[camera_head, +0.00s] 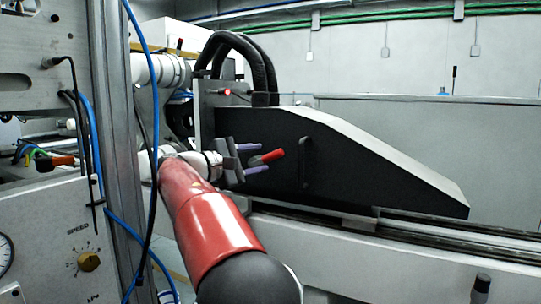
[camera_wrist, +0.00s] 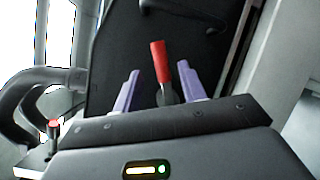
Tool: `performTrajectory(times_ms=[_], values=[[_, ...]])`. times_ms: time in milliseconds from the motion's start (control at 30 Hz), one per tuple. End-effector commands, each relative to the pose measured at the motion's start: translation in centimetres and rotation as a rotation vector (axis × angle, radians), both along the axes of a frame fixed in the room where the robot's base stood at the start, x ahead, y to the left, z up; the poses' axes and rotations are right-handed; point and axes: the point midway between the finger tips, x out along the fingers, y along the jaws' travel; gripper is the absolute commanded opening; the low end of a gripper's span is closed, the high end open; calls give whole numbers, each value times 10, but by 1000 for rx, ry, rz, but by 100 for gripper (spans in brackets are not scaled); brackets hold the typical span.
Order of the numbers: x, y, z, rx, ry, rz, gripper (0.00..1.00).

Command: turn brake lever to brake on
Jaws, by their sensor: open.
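The brake lever (camera_head: 267,157) with a red handle stands out from the dark side panel of the machine in the head view. In the wrist view the red lever (camera_wrist: 159,64) shows between my two purple fingers, with its grey base lower down between them. My gripper (camera_head: 250,159) is in front of the panel at the lever. It is open, with one finger on each side of the lever in the wrist view (camera_wrist: 159,85). Gaps show on both sides there, and I cannot tell whether either finger touches it.
The dark machine cover (camera_head: 365,165) has a black handle (camera_head: 305,162) right of the lever. Thick black hoses (camera_head: 243,52) arch above. A rail runs below the cover.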

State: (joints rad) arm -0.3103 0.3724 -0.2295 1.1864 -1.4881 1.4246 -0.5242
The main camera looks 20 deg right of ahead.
Motion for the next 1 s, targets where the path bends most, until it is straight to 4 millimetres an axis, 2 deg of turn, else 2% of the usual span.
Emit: performTrajectory(times_ms=[100,333,500,733,1000], values=[[4,-21,0,1,0,-5,41],[12,-53,1,3,-1,-2,41],[14,-62,0,3,-1,0,41],[15,-62,0,3,-1,1,41],[14,-62,0,4,-1,1,7]])
